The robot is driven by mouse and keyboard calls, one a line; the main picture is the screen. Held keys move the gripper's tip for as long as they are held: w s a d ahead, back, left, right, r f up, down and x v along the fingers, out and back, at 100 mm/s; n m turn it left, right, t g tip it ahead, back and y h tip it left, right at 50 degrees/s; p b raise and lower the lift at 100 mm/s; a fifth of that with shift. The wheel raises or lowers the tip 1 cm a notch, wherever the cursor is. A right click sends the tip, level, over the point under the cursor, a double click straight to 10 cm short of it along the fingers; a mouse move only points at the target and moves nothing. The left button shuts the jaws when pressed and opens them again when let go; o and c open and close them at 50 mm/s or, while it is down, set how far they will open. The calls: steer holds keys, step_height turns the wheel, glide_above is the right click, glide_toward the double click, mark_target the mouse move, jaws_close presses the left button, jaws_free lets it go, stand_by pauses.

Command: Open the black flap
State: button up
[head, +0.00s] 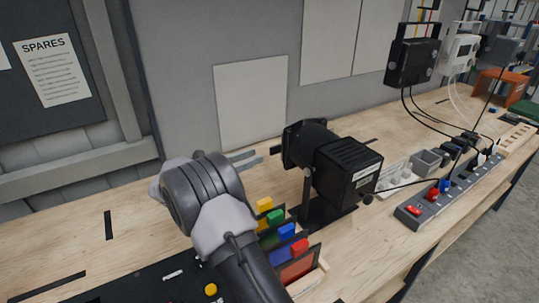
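A black boxy device (345,168) stands on a dark stand on the wooden bench, right of the middle. At its left end is a dark square plate (290,146), seen nearly edge-on. This may be the black flap, but I cannot be sure, nor tell whether it is open. My grey and black arm rises from the bottom edge, left of the device.
Dark panels with yellow, green, blue and red tabs (286,231) stand close right of my arm. A power strip (450,192) with plugs and cables lies right. A black wall box (413,62) hangs behind. Bare bench (50,253) lies at left.

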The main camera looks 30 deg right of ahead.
steer(key=d+b, duration=0.1)
steer(key=d, duration=0.6)
steer(key=shift+d+b, duration=0.15)
steer(key=shift+b, duration=0.2)
jaws_close()
stand_by(0.9)
